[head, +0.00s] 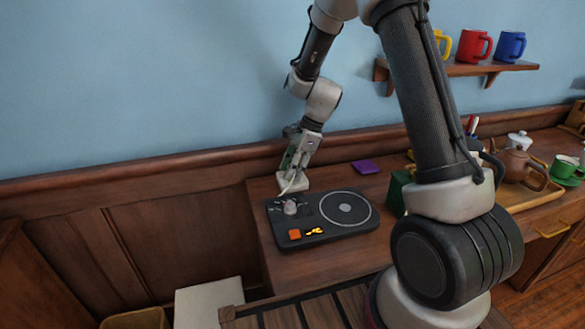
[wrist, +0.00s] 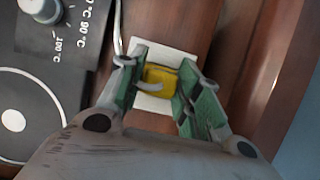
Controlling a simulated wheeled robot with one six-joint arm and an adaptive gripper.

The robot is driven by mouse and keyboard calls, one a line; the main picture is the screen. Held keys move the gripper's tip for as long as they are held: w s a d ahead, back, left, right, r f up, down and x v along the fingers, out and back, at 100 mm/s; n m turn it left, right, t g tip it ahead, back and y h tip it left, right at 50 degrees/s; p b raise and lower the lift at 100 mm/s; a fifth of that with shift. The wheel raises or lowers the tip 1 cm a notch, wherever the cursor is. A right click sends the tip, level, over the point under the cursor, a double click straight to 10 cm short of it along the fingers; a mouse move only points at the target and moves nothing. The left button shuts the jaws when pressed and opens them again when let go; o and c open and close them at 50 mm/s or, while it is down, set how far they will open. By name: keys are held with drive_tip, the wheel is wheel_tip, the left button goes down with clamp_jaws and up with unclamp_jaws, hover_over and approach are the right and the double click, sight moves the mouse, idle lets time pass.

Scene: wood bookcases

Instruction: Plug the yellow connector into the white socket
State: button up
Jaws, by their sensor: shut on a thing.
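The yellow connector (wrist: 157,80) is between the green fingers of my gripper (wrist: 158,92) in the wrist view, and the fingers are shut on it. The white socket (wrist: 178,51) lies under and behind the connector, partly covered by it and the fingers. In the head view the socket (head: 293,183) is a white block on the counter at its back left, with my gripper (head: 292,167) pointing down just over it. The connector cannot be made out there. Whether it sits in the socket or is just above it, I cannot tell.
A black hot plate (head: 333,232) with a knob, a round plate and an orange button stands in front of the socket. A pale cord (wrist: 118,30) runs beside it. A purple pad (head: 365,167) lies to the right. The wall is close behind.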

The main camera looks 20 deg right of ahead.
drive_tip(key=shift+s+f, duration=0.35)
drive_tip(key=shift+f, duration=0.25)
drive_tip(key=o, duration=0.8)
drive_tip(key=shift+o, duration=1.4)
drive_tip(key=shift+w+f, duration=0.2)
drive_tip(key=shift+r, duration=0.1)
drive_tip(key=shift+w, duration=0.1)
drive_tip(key=shift+r, duration=0.2)
drive_tip(key=v, duration=1.1)
drive_tip(key=shift+d+r, duration=0.15)
drive_tip(key=shift+r, duration=0.2)
drive_tip(key=shift+w, duration=0.1)
